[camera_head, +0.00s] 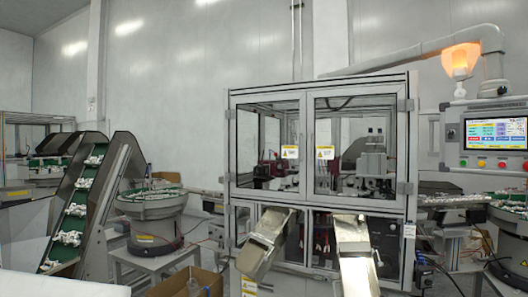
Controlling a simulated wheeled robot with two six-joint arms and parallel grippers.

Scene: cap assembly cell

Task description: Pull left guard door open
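The left guard door (263,143) is a clear panel in a metal frame on the front of the machine enclosure. It looks shut, its inner edge meeting the right guard door (357,185) near the middle. A yellow and white warning label (290,152) is on the left door near that edge. Slim upright handles seem to stand where the doors meet, but they are too small to make out clearly. Machine parts show through both panels. Neither of my grippers is in view, and nothing touches the doors.
Two metal chutes (265,243) (354,252) slope out below the doors. A control screen (494,132) hangs at right. A bowl feeder (150,204) and inclined conveyor (75,212) stand at left. An open cardboard box (175,285) sits at bottom.

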